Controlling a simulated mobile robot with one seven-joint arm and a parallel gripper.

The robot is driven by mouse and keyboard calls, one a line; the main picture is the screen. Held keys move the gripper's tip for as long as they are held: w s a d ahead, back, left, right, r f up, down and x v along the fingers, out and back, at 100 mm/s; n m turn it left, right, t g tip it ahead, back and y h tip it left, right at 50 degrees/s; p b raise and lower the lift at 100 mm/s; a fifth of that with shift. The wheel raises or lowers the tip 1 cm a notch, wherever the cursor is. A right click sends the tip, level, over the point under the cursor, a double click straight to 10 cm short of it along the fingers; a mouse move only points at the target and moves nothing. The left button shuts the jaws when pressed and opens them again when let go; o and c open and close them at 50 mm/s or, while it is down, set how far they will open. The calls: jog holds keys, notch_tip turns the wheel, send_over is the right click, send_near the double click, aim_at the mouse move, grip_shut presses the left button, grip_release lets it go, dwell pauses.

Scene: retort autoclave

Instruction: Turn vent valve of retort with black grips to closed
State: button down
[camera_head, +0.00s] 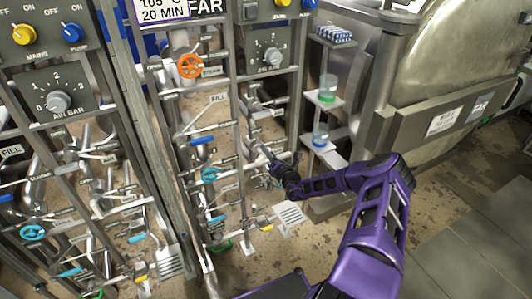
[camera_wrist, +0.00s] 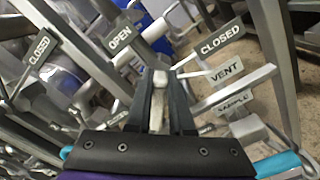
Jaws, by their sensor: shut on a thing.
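My gripper (camera_head: 277,167) reaches into the pipework of the right-hand panel. In the wrist view its two dark fingers (camera_wrist: 160,100) are shut on a pale vent valve handle (camera_wrist: 159,104). The handle's tip lies between an OPEN label (camera_wrist: 121,37) at the upper left and a CLOSED label (camera_wrist: 220,37) at the upper right. A VENT label (camera_wrist: 227,70) sits below that CLOSED label. The fingers and gripper body hide the handle's pivot. In the head view the handle is too small to read its angle. No black grips can be made out.
A SAMPLE label (camera_wrist: 233,102) and more bars crowd the gripper. A shelf with bottles (camera_head: 320,135) and a steel vessel (camera_head: 450,50) stand right. Floor is clear at lower right.

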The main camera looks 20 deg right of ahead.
jog(key=shift+d+f+m+b, duration=0.15)
jog(key=shift+f+m+b, duration=0.25)
jog(key=shift+m, duration=1.15)
jog(key=shift+d+f+m+b, duration=0.15)
jog(key=shift+f+m+b, duration=0.25)
jog(key=shift+m, duration=1.1)
jog(key=shift+d+f+m+b, duration=0.2)
jog(key=shift+m+b, duration=0.25)
jog(key=shift+m, duration=1.1)
jog(key=c, duration=0.8)
grip_release()
jog(key=shift+s, duration=0.1)
jog(key=s+p, duration=0.1)
jog(key=s, duration=1.6)
jog(key=shift+s+d+p, duration=0.15)
jog(key=shift+d+p, duration=0.1)
jog(key=shift+p, duration=0.15)
